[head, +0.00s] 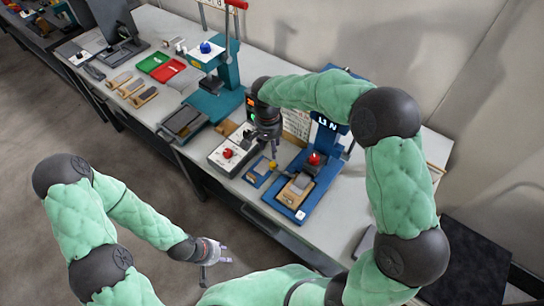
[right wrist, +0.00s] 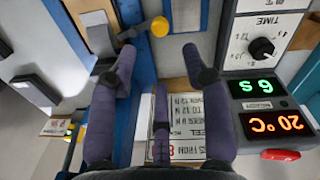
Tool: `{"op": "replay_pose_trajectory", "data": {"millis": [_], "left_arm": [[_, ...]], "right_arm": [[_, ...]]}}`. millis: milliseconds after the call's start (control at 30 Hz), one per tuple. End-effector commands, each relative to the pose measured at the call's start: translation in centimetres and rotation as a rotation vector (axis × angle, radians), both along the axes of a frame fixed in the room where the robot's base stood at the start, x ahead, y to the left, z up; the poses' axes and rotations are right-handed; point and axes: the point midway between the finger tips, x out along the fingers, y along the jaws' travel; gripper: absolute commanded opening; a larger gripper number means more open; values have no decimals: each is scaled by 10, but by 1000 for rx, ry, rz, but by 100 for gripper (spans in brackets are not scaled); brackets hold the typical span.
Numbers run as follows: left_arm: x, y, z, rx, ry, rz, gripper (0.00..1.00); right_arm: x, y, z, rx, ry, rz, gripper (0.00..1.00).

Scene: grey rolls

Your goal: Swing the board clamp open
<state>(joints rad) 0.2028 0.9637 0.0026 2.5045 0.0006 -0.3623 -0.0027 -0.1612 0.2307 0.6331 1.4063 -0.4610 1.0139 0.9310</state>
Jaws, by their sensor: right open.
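The board clamp appears to be the small blue fixture (head: 259,172) with a yellow knob (head: 272,165), on the bench between the grey control box and the blue press. The yellow knob also shows in the right wrist view (right wrist: 160,26), beyond the fingertips and between them. My right gripper (head: 272,147) is just above the fixture, pointing down. In the right wrist view its fingers (right wrist: 158,68) are spread, with nothing between them and apart from the knob. My left gripper (head: 220,252) is in front of the bench, away from the fixture, fingers apart and empty.
The blue press (head: 302,205) with a red knob stands close to the right. The grey control box (head: 231,150) is close to the left; its lit displays (right wrist: 264,105) are near my right finger in the wrist view. Green and red trays (head: 168,71) lie further left.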

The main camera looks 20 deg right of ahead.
Motion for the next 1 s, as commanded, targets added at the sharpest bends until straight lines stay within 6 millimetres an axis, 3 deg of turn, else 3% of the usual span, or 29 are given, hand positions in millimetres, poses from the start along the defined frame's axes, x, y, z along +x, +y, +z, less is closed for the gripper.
{"op": "replay_pose_trajectory", "data": {"millis": [300,500,700,1000], "left_arm": [[1,0,-14,0,-1,0,40],[1,0,-20,0,-1,0,40],[1,0,-22,0,-1,0,40],[1,0,-21,0,-2,1,40]], "right_arm": [[-2,-3,-59,1,4,0,48],[-2,-4,-86,1,3,1,48],[-2,-4,-98,2,1,1,48],[-2,-4,-99,2,1,1,48]]}}
